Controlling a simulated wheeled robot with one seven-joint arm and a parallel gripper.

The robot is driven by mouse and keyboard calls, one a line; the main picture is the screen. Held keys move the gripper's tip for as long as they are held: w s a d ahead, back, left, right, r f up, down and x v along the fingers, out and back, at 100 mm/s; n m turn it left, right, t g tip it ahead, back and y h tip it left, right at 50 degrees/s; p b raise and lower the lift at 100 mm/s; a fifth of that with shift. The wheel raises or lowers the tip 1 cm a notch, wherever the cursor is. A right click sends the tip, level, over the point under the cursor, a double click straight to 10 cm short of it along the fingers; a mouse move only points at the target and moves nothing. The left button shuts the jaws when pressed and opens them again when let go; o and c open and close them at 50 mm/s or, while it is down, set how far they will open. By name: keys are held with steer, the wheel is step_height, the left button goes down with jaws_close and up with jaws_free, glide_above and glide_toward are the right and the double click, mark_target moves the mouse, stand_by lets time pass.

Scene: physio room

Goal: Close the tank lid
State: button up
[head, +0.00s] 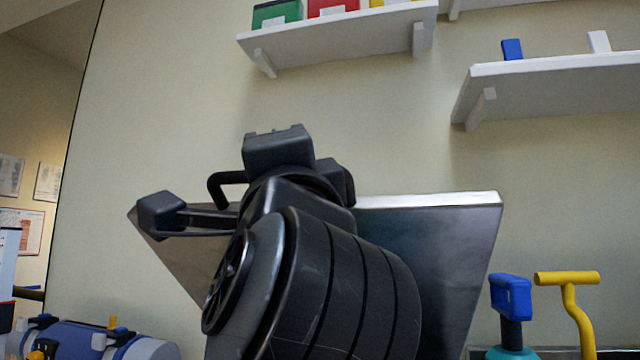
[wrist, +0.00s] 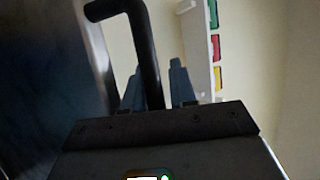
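The tank lid (head: 455,250) is a grey metal panel, raised and tilted behind my arm in the head view. Its dark face fills the left of the wrist view (wrist: 40,85). A black bent bar handle (head: 224,177) shows beside my wrist, and it also shows large in the wrist view (wrist: 148,55). My gripper (wrist: 155,70) has its two blue-grey fingers apart, with the bar between or in front of them. Narrow gaps seem to show beside the bar; contact cannot be told. My arm hides the lid's middle, and the tank body is out of view.
White wall shelves (head: 340,42) hold coloured boxes above, and another shelf (head: 560,82) is at right. A blue-handled item (head: 511,297) and a yellow T-handled item (head: 572,300) stand at lower right. A blue roll (head: 85,340) lies at lower left.

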stand_by(0.3)
steer(key=shift+b+v, duration=0.8)
steer(key=shift+v, duration=0.8)
steer(key=shift+b+v, duration=1.25)
steer(key=shift+v, duration=1.7)
steer(key=shift+r, duration=0.1)
